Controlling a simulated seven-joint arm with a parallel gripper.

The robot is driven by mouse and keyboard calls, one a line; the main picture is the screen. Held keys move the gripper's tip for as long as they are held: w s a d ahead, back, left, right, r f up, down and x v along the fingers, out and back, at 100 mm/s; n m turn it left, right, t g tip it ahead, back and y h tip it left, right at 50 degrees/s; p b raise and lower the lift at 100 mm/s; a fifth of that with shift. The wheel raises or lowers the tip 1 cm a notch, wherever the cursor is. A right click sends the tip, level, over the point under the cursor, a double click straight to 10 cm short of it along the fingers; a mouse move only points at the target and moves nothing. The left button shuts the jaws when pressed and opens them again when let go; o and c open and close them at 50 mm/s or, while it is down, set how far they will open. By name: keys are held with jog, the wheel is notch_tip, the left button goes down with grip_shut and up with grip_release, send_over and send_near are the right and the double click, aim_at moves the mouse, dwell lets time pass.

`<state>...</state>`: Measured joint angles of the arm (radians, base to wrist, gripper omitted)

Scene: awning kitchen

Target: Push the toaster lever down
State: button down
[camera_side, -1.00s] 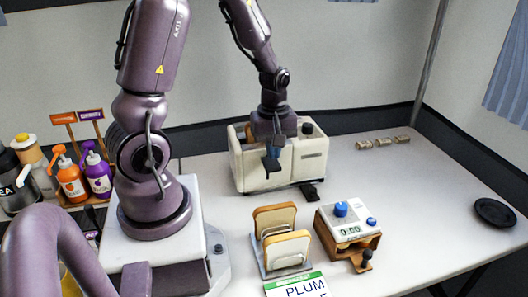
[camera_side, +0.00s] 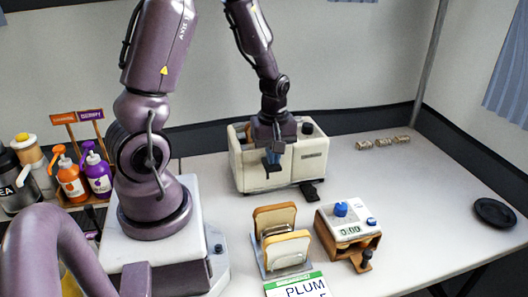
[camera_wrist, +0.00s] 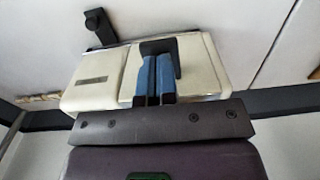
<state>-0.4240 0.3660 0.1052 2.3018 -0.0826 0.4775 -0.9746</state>
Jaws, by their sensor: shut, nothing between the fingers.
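The cream toaster (camera_side: 310,160) stands at the back of the white table, and its label face shows in the wrist view (camera_wrist: 90,82). My gripper (camera_side: 272,158) points down in front of the toaster's left side. Its two blue fingers are together with nothing between them, as the wrist view also shows (camera_wrist: 154,62). A dark piece that looks like the lever (camera_side: 272,169) is right at the fingertips. In the wrist view, this dark piece (camera_wrist: 160,46) lies just past and beside the tips. I cannot tell whether they touch. My gripper hides part of the toaster's top.
A toast rack (camera_side: 283,257) with bread and a timer (camera_side: 348,222) on a wooden stand are in front. A black piece (camera_side: 311,190) lies by the toaster's base. Sauce bottles (camera_side: 70,180) stand at left, a black dish (camera_side: 495,213) at right. The right table is mostly clear.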

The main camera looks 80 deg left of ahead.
aim_at(273, 172)
notch_tip(273, 172, down, 5)
jog(key=shift+f, duration=0.2)
dwell(0.6)
jog(key=shift+r, duration=0.1)
jog(key=shift+r, duration=4.95)
jog(key=shift+s+d+f+m, duration=0.15)
jog(key=shift+s+m, duration=0.15)
jog(key=shift+m, duration=0.5)
jog(key=s+d+r+m+t, duration=0.2)
jog(key=d+r+m, duration=0.5)
jog(key=r+m, duration=0.1)
jog(key=s+d+r+m+t, duration=0.3)
jog(key=d+r+m, duration=0.4)
jog(key=r+m, duration=0.1)
jog(key=shift+s+d+r+t, duration=0.15)
jog(key=shift+r+t, duration=0.15)
jog(key=shift+r, duration=0.3)
